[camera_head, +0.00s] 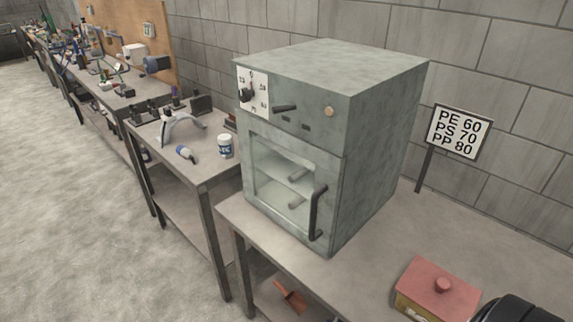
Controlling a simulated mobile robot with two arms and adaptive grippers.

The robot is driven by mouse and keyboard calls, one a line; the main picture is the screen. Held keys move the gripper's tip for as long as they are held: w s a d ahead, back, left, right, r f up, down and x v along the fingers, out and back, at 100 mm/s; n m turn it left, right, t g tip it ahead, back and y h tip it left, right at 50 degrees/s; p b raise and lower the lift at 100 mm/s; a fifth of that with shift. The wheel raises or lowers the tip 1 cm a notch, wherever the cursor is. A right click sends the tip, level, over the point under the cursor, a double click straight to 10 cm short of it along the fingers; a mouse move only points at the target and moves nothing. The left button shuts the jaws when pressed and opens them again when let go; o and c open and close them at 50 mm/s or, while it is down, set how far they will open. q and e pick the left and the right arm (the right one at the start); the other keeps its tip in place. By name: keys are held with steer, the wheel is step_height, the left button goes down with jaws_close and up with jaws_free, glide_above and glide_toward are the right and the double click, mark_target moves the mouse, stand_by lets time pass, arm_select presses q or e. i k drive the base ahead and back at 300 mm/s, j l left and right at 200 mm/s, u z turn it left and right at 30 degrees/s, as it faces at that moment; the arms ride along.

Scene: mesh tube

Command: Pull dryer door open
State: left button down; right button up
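The dryer (385,150) is a grey-green box standing on a metal table. Its door (250,170) has a window with a light frame and looks shut against the body. A dark curved handle (317,212) runs upright along the door's right side, and nothing touches it.
The dryer's table (480,235) also holds a sign (459,132) and a red-lidded box (440,284). A dark rounded shape, unclear, is cut off at the bottom right. A cluttered bench (190,165) stands left. Floor (80,220) in front is clear.

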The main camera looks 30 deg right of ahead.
mark_target(331, 167)
steer(key=z, duration=0.95)
steer(key=k+j+u, duration=0.2)
steer(key=i+l, duration=0.1)
